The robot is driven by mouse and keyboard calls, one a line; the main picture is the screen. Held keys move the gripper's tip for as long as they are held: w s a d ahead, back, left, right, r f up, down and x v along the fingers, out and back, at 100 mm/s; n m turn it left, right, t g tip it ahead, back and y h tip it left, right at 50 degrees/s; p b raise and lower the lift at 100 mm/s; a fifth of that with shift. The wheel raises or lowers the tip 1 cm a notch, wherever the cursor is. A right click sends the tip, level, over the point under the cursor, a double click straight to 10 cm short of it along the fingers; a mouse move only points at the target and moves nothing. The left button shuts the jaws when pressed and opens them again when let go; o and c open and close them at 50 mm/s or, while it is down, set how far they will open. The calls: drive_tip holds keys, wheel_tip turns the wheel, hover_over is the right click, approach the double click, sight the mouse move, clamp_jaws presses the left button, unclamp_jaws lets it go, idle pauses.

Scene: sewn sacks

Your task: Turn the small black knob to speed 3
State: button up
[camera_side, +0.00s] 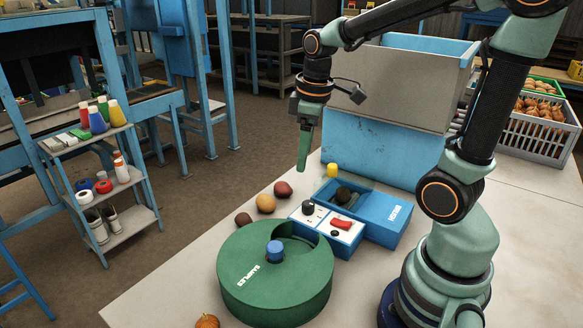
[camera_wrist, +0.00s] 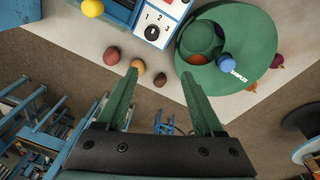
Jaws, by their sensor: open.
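The small black knob (camera_side: 308,207) stands on the white panel (camera_side: 322,224) of a blue machine. In the wrist view the knob (camera_wrist: 152,33) sits beside the printed numbers 1, 2 and 3; I cannot tell which number it points at. My gripper (camera_side: 303,165) hangs above and behind the knob, pointing down and touching nothing. In the wrist view my gripper (camera_wrist: 160,75) has its fingers wide apart with nothing between them, and the knob lies beyond the tips.
A red switch (camera_side: 342,223) is on the same panel. A green drum (camera_side: 275,285) with a blue knob (camera_side: 275,251) stands close in front. A yellow piece (camera_side: 332,170) and a large bin (camera_side: 390,85) are behind.

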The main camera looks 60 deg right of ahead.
sight(308, 203)
drive_tip(key=d+f, duration=0.1)
drive_tip(key=f, duration=0.4)
drive_tip(key=d+f+n+g, duration=0.1)
drive_tip(key=f, duration=0.4)
drive_tip(key=d+f+n, duration=0.1)
drive_tip(key=f, duration=0.4)
drive_tip(key=shift+w+d+g, duration=0.2)
drive_tip(key=shift+w+g, duration=0.1)
drive_tip(key=shift+w, duration=0.1)
clamp_jaws()
